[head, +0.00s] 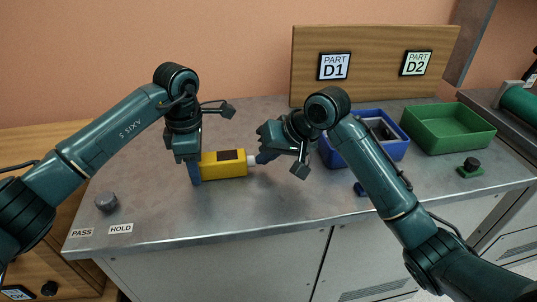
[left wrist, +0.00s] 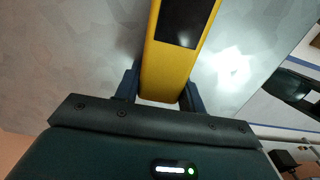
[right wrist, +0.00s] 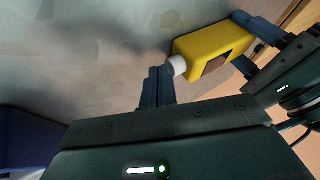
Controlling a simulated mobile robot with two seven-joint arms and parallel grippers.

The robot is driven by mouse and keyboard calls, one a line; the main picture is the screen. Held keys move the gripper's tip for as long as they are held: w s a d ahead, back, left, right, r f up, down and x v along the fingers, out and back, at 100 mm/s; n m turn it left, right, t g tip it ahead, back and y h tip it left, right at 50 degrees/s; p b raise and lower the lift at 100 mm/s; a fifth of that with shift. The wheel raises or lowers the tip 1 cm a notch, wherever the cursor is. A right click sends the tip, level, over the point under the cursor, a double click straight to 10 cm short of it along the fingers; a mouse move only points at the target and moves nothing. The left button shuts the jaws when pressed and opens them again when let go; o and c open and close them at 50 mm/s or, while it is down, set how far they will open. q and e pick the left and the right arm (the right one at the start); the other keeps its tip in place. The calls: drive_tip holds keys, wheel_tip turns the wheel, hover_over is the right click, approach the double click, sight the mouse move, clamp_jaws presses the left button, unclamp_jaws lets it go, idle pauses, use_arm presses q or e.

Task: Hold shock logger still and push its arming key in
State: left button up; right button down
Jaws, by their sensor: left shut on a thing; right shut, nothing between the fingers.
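The shock logger (head: 226,170) is a yellow box with a dark panel on its upper face, lying low over the grey bench. My left gripper (head: 195,170) is shut on its left end; in the left wrist view the fingers flank the yellow logger (left wrist: 172,70). The arming key (head: 252,162) is a white round piece at the logger's right end. My right gripper (head: 264,158) is shut and empty, its fingertips at the white key. In the right wrist view the shut fingers (right wrist: 158,85) are beside or against the key (right wrist: 178,65); contact is unclear.
A blue bin (head: 398,150) stands right of my right gripper, with a green tray (head: 450,128) beyond it. A grey knob (head: 106,202) sits at the left near the PASS and HOLD labels. A wooden board (head: 375,75) with D1 and D2 signs stands behind. The bench front is clear.

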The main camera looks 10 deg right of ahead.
drive_tip(key=shift+a, duration=1.2)
use_arm(q)
drive_tip(key=shift+d, duration=0.1)
use_arm(e)
drive_tip(key=shift+a, duration=0.1)
use_arm(q)
drive_tip(key=shift+d, duration=0.1)
use_arm(e)
drive_tip(key=shift+d, duration=0.5)
drive_tip(key=d, duration=0.3)
drive_tip(key=shift+d, duration=0.3)
use_arm(q)
drive_tip(key=shift+a, duration=0.2)
use_arm(e)
drive_tip(key=v, duration=1)
use_arm(q)
drive_tip(key=o, duration=1.2)
